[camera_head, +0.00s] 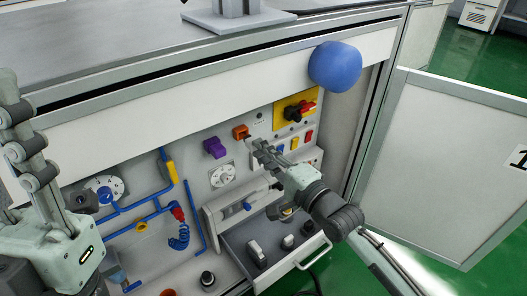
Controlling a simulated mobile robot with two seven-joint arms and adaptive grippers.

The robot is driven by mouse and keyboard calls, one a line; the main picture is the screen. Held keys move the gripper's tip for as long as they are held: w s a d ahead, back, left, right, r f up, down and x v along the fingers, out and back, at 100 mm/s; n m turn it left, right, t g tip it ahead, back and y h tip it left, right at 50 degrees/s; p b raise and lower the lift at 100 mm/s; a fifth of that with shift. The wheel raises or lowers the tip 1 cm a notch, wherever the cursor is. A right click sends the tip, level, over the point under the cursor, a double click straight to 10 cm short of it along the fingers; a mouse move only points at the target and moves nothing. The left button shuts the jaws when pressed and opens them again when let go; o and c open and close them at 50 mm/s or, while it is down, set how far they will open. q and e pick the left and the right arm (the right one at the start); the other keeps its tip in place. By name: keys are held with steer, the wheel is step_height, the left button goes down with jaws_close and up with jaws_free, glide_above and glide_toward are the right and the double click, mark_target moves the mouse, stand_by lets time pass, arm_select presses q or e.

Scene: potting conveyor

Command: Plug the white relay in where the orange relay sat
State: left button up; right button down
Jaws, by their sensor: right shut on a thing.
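The orange relay (240,131) is a small block at the upper middle of the panel, right of a purple block (215,148). My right gripper (256,145) reaches up and left from the lower right. Its fingers are shut at the orange relay's near side, and their tips hide part of it. I cannot tell whether the relay is seated or drawn out. Pale and dark pieces (256,252) stand in the open drawer (262,275); I cannot tell whether one is the white relay. My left gripper (18,112) is at the left edge, partly cut off, away from the panel.
A yellow plate with a red switch (300,108) is right of the orange relay. A blue rounded object (335,66) sticks out above. An open door (440,160) stands right.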

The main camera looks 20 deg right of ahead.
steer(key=shift+p, duration=0.4)
steer(key=shift+x, duration=1.35)
steer(key=c, duration=1.3)
jaws_free()
steer(key=shift+c, duration=0.2)
steer(key=shift+s, duration=0.1)
steer(key=v, duration=1.1)
steer(key=shift+s+d, duration=0.2)
steer(key=shift+s, duration=0.15)
